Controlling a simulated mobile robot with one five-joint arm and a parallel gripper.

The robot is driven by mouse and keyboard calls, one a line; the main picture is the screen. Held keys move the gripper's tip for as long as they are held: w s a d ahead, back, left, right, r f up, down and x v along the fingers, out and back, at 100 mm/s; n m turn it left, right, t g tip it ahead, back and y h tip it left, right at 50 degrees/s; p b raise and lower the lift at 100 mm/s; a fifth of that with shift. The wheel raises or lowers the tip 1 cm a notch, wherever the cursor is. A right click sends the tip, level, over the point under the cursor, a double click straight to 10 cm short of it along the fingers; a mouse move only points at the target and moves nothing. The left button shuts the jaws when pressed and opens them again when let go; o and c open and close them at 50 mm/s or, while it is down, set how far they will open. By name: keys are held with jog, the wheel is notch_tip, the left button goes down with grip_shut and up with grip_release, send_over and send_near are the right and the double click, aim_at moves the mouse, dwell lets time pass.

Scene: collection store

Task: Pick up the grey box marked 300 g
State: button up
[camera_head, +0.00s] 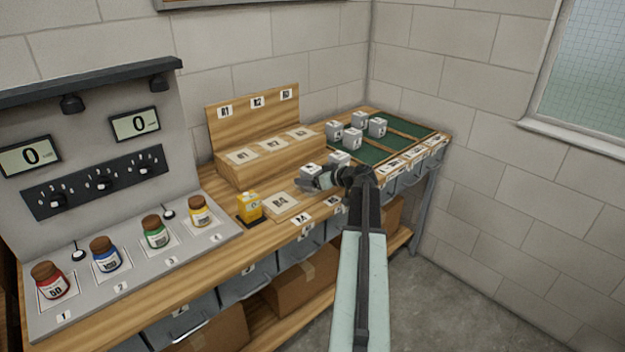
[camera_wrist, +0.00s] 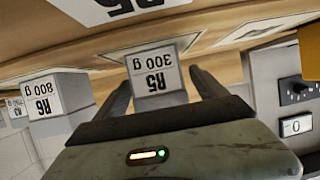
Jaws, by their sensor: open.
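The grey box marked R5 300 g (camera_wrist: 152,80) stands in the wrist view, its label upside down, between the two fingers of my open gripper (camera_wrist: 162,78). The fingers are on either side of it; I cannot tell whether they touch it. In the head view I take it to be the left one of two grey boxes (camera_head: 310,171) beside my gripper (camera_head: 312,184). A second grey box, marked R6 800 g (camera_wrist: 57,95), is to the left in the wrist view and looks like the box just behind (camera_head: 339,158) in the head view.
Several grey boxes (camera_head: 352,137) stand on a green mat (camera_head: 400,140) at the far right of the bench. A stepped wooden stand (camera_head: 240,168) is behind. A yellow container (camera_head: 250,207) and a scale panel (camera_head: 150,232) with coloured jars are to the left.

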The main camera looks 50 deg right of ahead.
jog(key=c, duration=1.6)
jog(key=shift+r, duration=0.15)
